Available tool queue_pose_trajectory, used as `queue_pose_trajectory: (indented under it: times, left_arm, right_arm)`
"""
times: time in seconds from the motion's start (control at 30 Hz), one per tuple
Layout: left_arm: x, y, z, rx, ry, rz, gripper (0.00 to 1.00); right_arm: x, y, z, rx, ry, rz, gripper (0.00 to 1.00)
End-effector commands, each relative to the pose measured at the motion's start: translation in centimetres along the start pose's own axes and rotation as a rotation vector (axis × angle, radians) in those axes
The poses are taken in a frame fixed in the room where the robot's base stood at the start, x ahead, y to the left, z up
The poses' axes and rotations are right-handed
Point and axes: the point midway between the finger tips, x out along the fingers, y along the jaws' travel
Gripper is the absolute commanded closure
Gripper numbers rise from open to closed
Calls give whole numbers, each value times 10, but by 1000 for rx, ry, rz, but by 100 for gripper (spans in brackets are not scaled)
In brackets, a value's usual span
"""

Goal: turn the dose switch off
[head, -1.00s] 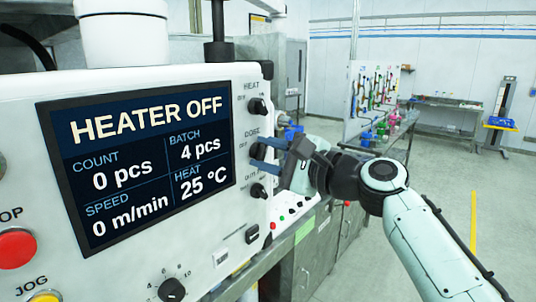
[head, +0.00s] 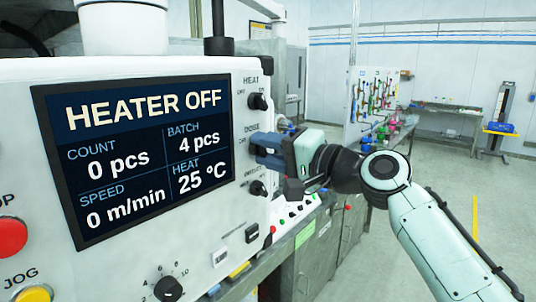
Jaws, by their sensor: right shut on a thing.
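The dose switch sits on the white panel under the DOSE label (head: 251,128), between two other black knobs. My right gripper (head: 258,150) is at the dose switch, its blue-grey fingers shut around the place where the switch is. The display (head: 145,150) reads HEATER OFF, 0 pcs, batch 4 pcs, 0 m/min and 25 °C. My left gripper is not in view.
The HEAT knob (head: 257,101) is just above my right gripper and another black knob (head: 258,188) just below. A red button (head: 10,237) and a lower dial (head: 168,289) are on the panel. Open floor lies to the right.

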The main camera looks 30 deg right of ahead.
Motion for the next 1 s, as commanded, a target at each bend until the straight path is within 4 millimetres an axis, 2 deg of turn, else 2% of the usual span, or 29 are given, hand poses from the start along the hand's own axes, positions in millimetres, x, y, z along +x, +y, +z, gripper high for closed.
queue_pose_trajectory:
  times: [0.4, 1.0]
  left_arm:
    - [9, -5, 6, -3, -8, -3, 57]
    - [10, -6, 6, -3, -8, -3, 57]
  right_arm:
    - [0, 0, 0, -210, 1, -1, 95]
    - [0, -1, -1, -248, 3, -1, 95]
